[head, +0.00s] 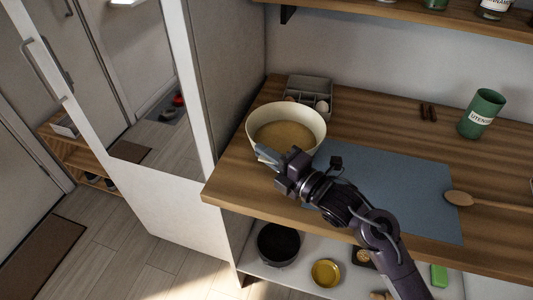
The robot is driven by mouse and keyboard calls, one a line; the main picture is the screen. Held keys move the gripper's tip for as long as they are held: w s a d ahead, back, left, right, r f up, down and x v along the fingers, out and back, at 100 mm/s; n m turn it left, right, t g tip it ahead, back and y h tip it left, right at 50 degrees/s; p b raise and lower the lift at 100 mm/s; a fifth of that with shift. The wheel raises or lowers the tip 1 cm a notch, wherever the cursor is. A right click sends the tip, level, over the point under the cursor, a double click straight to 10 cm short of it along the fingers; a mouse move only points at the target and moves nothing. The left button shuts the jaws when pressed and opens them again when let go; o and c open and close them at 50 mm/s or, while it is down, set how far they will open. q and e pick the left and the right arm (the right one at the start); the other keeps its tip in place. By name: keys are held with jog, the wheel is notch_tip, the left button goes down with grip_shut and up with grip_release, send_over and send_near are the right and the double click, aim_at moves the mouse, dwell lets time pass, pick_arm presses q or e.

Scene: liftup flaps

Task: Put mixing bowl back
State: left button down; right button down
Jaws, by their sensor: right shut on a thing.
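The mixing bowl (286,128) is cream-coloured with a tan inside. It is upright at the left end of the wooden counter, next to the blue-grey mat. My right gripper (267,155) reaches in from the lower right and is shut on the bowl at its near side. The fingers hide part of the bowl's front wall, and its base is partly hidden, so I cannot tell whether it touches the counter. My left gripper is not in view.
A grey divided box (311,88) stands behind the bowl. A green utensil pot (482,113) and a wooden spoon (460,199) are to the right. A shelf below holds a dark pot (278,244) and a yellow dish (326,273). The blue-grey mat (410,185) is mostly clear.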

jog(key=shift+f, duration=0.1)
jog(key=c, duration=1.6)
grip_release()
jog(key=shift+s+d, duration=0.1)
jog(key=shift+d, duration=0.05)
jog(key=b+v, duration=0.2)
jog(key=v, duration=0.8)
jog(key=shift+s+d, duration=0.6)
jog(key=shift+d, duration=0.05)
jog(key=shift+s, duration=0.1)
